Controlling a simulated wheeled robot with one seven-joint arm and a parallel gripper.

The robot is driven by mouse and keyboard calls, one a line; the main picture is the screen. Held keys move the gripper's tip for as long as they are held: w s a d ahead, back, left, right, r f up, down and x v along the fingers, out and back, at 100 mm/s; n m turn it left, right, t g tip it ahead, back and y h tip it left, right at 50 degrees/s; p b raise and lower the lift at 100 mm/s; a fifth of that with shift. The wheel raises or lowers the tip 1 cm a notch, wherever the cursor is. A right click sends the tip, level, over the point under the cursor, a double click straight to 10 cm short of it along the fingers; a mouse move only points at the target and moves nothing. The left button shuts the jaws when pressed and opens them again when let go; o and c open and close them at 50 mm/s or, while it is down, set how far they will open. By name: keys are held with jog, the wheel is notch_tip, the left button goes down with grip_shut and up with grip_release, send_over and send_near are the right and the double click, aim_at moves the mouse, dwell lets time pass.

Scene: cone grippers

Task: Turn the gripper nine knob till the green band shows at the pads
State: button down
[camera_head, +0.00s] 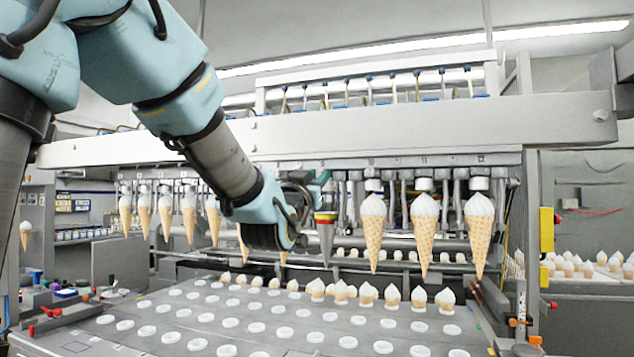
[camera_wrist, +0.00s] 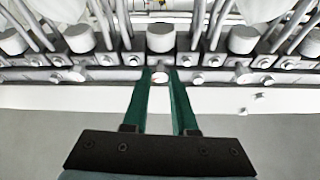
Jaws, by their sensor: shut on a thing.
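My gripper (camera_wrist: 160,74) has two green fingers, with their tips on either side of a small round knob (camera_wrist: 160,78) on the grey rail. It is shut on this knob, directly below a pale round cap (camera_wrist: 160,38). In the head view my gripper (camera_head: 322,178) is partly hidden by my wrist at the rail. The knob is hidden in the head view. I cannot tell which band sits at the pads.
Ice cream cones (camera_head: 373,233) hang in a row on both sides of the grey cone. Below is a grey tray (camera_head: 200,300) with rows of round white holes, and several filled cones at its back. A white beam (camera_head: 400,125) crosses above. More knobs (camera_wrist: 198,79) line the rail.

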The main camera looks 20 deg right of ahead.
jog(key=shift+s+d+n+t+y+b, duration=0.1)
jog(key=shift+n+t+y+b, duration=0.3)
jog(key=shift+n+b, duration=0.9)
jog(key=shift+n+t+y+b, duration=0.3)
jog(key=shift+n+y+b, duration=0.2)
jog(key=shift+n+b, duration=0.8)
jog(key=shift+m, duration=0.3)
jog(key=c, duration=0.7)
grip_release()
jog(key=b+v, duration=0.4)
jog(key=v, duration=0.6)
jog(key=shift+s+a+b, duration=0.25)
jog(key=shift+s+b, duration=0.05)
jog(key=shift+b, duration=0.1)
jog(key=shift+f, duration=0.15)
